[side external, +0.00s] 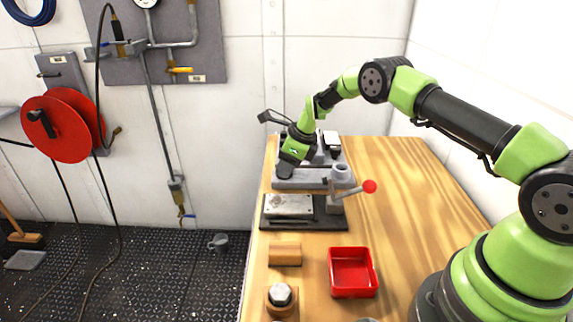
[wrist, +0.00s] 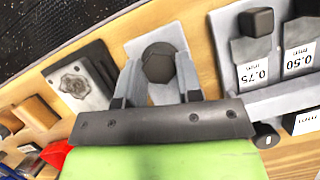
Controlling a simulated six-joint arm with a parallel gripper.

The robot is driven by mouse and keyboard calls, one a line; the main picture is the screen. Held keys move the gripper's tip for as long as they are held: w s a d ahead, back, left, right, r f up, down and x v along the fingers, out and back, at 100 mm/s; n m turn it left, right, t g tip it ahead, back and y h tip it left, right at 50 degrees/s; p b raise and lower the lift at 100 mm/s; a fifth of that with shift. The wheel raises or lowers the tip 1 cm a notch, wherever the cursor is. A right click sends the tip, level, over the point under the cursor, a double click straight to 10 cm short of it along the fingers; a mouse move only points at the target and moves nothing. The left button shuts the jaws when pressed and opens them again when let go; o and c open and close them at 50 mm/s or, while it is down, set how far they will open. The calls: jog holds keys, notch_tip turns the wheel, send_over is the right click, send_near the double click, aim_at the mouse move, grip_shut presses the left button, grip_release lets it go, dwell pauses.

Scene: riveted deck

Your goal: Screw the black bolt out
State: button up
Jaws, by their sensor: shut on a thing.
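The black bolt (wrist: 160,64) shows its hexagonal head in the wrist view, seated at a grey block (wrist: 150,40). The fingers of my gripper (wrist: 158,76) stand on either side of the head and are shut on it. In the side view my gripper (side external: 285,170) reaches down to the left end of the grey block (side external: 312,180). The bolt is hidden there by the gripper. I cannot tell how far the bolt is threaded in.
In front is a dark base with a metal plate (side external: 288,206) and a lever with a red knob (side external: 369,186). Nearer are a wooden block (side external: 285,254), a red tray (side external: 352,292) and a wooden piece with a hex top (side external: 281,296). Labelled slots (wrist: 298,60) sit beside the bolt.

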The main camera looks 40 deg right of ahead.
jog(key=n+g+y, duration=0.1)
jog(key=n, duration=0.3)
jog(key=shift+w, duration=0.1)
jog(key=o, duration=0.9)
jog(key=shift+o, duration=0.2)
jog(key=v, duration=1)
jog(key=shift+d, duration=0.1)
